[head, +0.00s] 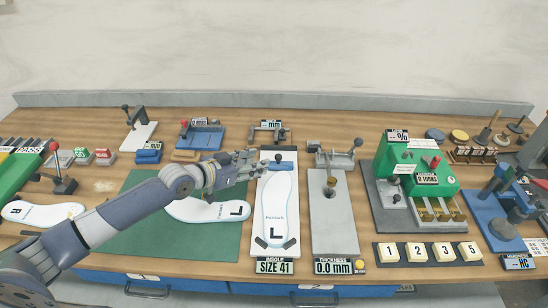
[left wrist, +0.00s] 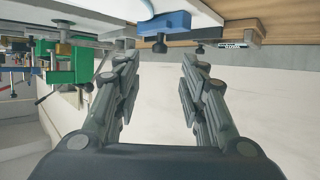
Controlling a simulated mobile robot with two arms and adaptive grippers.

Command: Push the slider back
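The insole size gauge (head: 260,240) is a white board reading "INSOLE SIZE 41", with a white insole marked L (head: 277,208) lying on it. Its blue slider (head: 285,166) with a dark knob sits across the board's far end, at the insole's far tip. My left gripper (head: 254,162) reaches in from the left, just left of the slider. In the left wrist view the left gripper (left wrist: 158,62) has its fingers spread with nothing between them. The blue slider (left wrist: 165,26) and its knob show beyond the fingertip gap, apart from the fingers. My right gripper is in neither view.
A second L insole (head: 205,211) lies on the green mat (head: 150,240) under my left arm. The grey thickness gauge (head: 334,225) stands close right of the size gauge. A green machine (head: 415,165) stands farther right. Small devices line the table's back.

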